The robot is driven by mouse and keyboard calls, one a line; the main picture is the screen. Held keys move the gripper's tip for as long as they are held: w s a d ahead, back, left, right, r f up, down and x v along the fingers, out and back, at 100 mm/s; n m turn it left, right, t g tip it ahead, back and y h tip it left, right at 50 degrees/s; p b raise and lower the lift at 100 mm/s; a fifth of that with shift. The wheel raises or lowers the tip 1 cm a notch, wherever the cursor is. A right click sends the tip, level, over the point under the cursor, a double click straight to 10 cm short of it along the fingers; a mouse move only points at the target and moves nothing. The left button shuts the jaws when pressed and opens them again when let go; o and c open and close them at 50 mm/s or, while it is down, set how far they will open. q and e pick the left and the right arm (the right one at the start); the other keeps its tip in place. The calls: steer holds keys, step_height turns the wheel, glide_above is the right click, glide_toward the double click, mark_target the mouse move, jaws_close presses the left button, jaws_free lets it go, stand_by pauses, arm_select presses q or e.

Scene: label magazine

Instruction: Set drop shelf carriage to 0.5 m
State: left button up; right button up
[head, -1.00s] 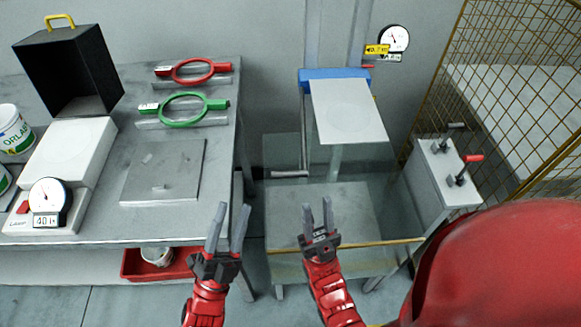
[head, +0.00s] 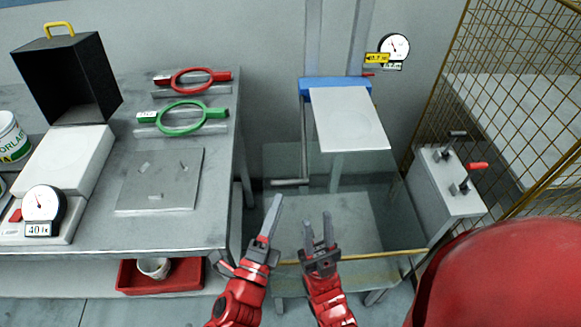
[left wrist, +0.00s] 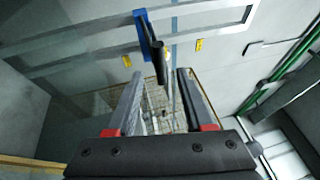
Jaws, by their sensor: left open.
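The drop shelf carriage is a blue block (head: 336,90) on vertical wall rails, with a flat pale shelf plate (head: 348,120) reaching forward from it. A thin bar hangs at its left and ends in a sideways handle (head: 289,182). In the left wrist view the blue part (left wrist: 147,36) has a dark cylindrical grip (left wrist: 158,64) beyond my fingers. My left gripper (head: 274,220) is open and empty, below the handle and apart from it; it also shows in the left wrist view (left wrist: 160,97). My right gripper (head: 318,225) is open and empty beside it.
A round gauge (head: 394,47) with a yellow label (head: 377,58), too small to read surely, is on the wall. A workbench (head: 90,229) with a scale and hoops stands left. A lever box (head: 442,183) and wire fence (head: 518,90) stand right.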

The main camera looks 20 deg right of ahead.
mark_target(288, 180)
arm_select(q)
steer(key=p+x, duration=0.2)
steer(key=x, duration=0.8)
jaws_close()
stand_by(1.2)
